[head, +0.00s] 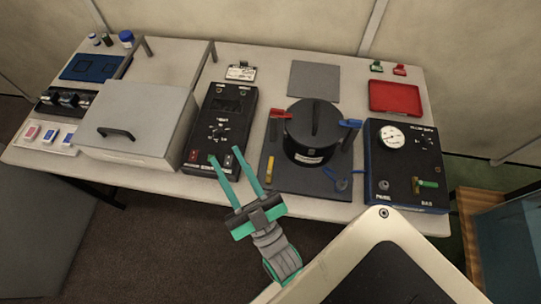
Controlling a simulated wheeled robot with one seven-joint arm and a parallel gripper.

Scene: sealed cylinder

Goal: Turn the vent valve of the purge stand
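A black cylinder (312,130) with a ridge across its lid stands on a dark base plate (290,183). A red handle (281,113) is at its left and a blue handle (350,123) at its right. A yellow piece (270,168) and a blue lever-like piece (343,185) are on the plate. To the right, a dark box (405,195) carries a round gauge (391,137) and a green handle (428,184). I cannot tell which piece is the vent valve. My gripper (226,157) is open and empty, its teal fingers over the black meter's front, left of the plate.
The black meter box (222,112) is under my fingertips. A grey lidded case (137,120) stands left of it. A red tray (395,97) and a flat grey pad (315,80) lie at the back. A blue tray (93,67) is at the far left.

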